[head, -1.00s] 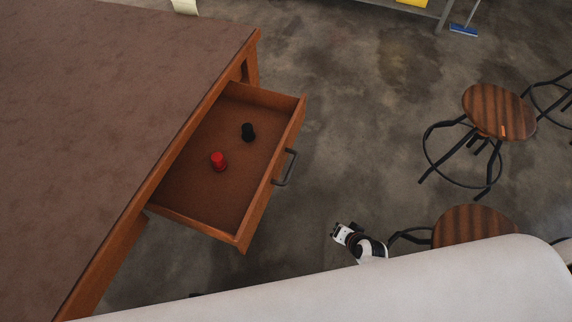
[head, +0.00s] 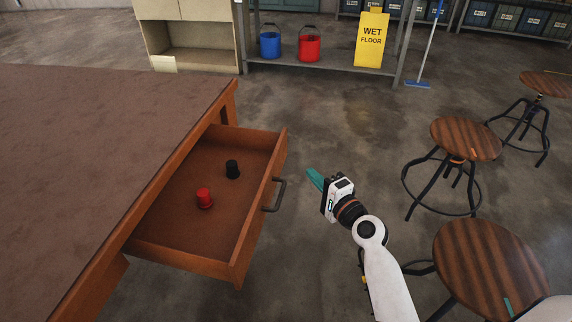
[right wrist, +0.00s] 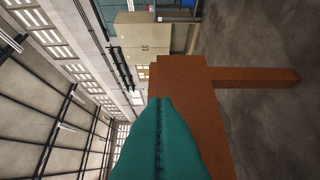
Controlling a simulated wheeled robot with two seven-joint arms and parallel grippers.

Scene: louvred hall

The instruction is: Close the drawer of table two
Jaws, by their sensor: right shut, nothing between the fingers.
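The table (head: 90,100) with a brown top fills the left of the head view. Its wooden drawer (head: 265,205) is pulled far out to the right. A dark handle (head: 276,194) is on the drawer's front. A red piece (head: 204,198) and a black piece (head: 232,169) are inside the drawer. My right gripper (head: 315,178) has teal fingers, is shut and empty, and is to the right of the handle, apart from it. In the right wrist view the teal fingers (right wrist: 160,140) are together in front of brown wood (right wrist: 180,85). My left gripper is not in view.
Wooden stools (head: 466,139) with black legs stand at the right, one (head: 490,265) close to my right arm. A metal shelf with blue (head: 270,44) and red (head: 309,46) buckets and a yellow wet floor sign (head: 371,40) is at the back. The floor between drawer and stools is clear.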

